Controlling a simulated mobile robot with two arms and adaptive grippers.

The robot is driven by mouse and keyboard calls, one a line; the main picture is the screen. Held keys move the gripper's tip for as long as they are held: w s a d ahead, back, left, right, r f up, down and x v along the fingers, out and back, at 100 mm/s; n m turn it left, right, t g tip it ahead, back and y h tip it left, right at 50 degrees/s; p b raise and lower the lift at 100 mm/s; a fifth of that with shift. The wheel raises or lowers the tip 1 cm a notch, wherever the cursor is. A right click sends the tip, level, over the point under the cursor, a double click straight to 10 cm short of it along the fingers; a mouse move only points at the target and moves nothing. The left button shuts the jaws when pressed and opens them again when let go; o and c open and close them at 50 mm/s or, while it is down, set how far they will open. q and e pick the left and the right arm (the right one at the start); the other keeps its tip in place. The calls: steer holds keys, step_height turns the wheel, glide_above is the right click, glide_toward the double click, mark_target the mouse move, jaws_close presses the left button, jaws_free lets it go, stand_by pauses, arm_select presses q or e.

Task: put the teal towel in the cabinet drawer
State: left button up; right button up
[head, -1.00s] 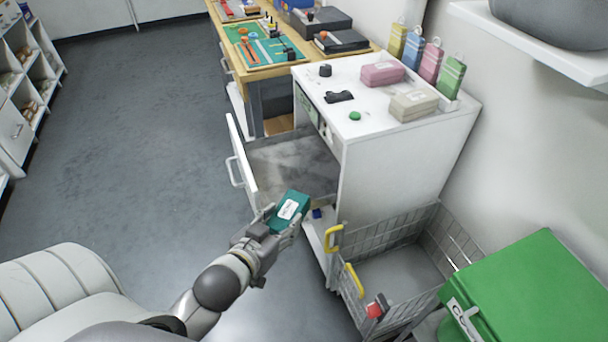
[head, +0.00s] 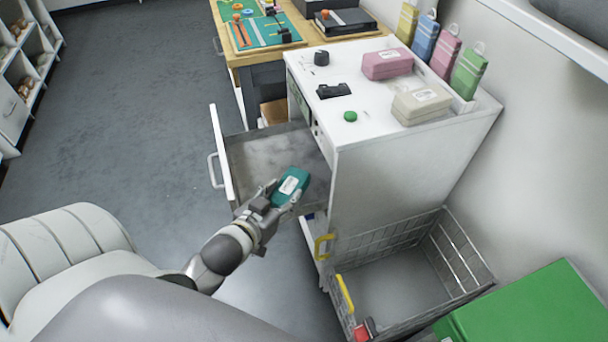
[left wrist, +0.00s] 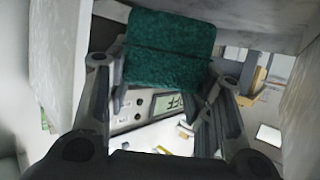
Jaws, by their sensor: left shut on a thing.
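The teal towel (head: 290,186) is a folded block with a white label. My left gripper (head: 272,196) is shut on it, and in the head view it appears over the near side of the open cabinet drawer. The towel also shows in the left wrist view (left wrist: 170,50), between the two fingers (left wrist: 165,95). The cabinet drawer (head: 219,150) is pulled out to the left of the white cabinet (head: 400,170), and its grey floor looks empty where visible. The towel hides part of the drawer's near side. I cannot tell its exact height over the drawer. My right gripper is out of view.
A wire basket (head: 455,255) and a green box (head: 530,310) stand at the right. The floor at left is clear.

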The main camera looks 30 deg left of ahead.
mark_target(291, 183)
arm_select(q)
steer(key=w, duration=0.4)
steer(key=shift+w+a+r, duration=0.1)
steer(key=shift+w+a, duration=0.05)
steer(key=x, duration=0.8)
steer(key=shift+w+r, duration=0.15)
steer(key=shift+w, duration=0.2)
steer(key=shift+f, duration=0.4)
steer(key=shift+s+f, duration=0.1)
steer(key=shift+f, duration=0.3)
step_height(291, 183, down, 3)
steer(key=shift+r+b, duration=0.25)
steer(key=shift+b, duration=0.1)
steer(key=shift+f, duration=0.3)
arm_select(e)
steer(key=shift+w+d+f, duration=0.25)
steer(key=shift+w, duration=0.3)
